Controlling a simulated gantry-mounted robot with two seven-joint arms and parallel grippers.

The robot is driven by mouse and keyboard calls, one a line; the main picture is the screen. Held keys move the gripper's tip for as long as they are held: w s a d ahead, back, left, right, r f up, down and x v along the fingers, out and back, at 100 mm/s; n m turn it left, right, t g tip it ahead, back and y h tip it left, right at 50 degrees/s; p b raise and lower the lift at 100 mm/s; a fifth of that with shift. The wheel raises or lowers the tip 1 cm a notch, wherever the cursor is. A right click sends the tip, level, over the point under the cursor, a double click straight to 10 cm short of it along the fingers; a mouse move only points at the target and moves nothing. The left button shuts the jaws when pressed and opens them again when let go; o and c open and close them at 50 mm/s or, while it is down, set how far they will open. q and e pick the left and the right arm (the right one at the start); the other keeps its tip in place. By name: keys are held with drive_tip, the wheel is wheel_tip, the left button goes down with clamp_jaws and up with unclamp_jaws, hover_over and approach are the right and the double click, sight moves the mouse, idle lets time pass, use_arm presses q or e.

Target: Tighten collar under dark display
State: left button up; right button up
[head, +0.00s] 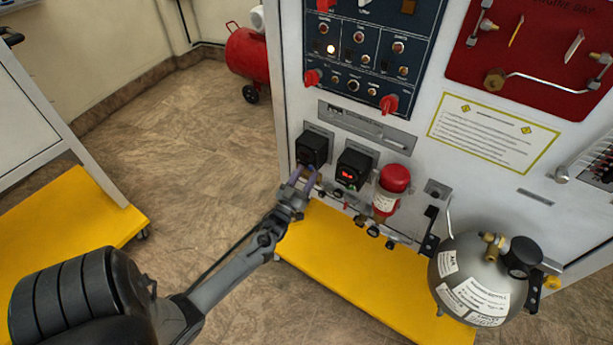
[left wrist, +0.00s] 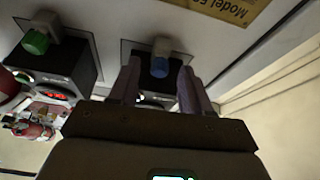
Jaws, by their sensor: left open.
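The unit with the dark display (head: 312,147) is a black box on the white cabinet front. The unit with the lit red display (head: 353,167) sits to its right. In the left wrist view, a blue collar (left wrist: 160,68) shows by the dark unit, and a green collar (left wrist: 35,42) by the lit unit. My left gripper (head: 302,179) is open just below the dark unit. In the left wrist view its fingers (left wrist: 158,75) stand on either side of the blue collar. I cannot tell whether they touch it. The head view hides the collar behind the gripper. My right gripper is not in view.
A red cylinder (head: 390,190) hangs right of the lit unit. A steel tank (head: 470,280) stands farther right. A yellow base (head: 350,265) juts out below the cabinet. A white cart (head: 40,120) is at the left. Open floor (head: 190,130) lies between.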

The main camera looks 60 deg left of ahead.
use_arm(q)
drive_tip(key=shift+w+a+r, duration=0.2)
drive_tip(key=shift+w+a, duration=0.05)
drive_tip(key=shift+w, duration=0.2)
clamp_jaws()
drive_tip(key=shift+s+m+h+p, duration=0.1)
drive_tip(key=shift+m+h+p, duration=0.3)
drive_tip(key=shift+m, duration=0.7)
unclamp_jaws()
drive_tip(key=p+v, duration=0.3)
drive_tip(key=v, duration=0.7)
drive_tip(key=shift+s+f, duration=0.3)
drive_tip(key=shift+f, duration=0.05)
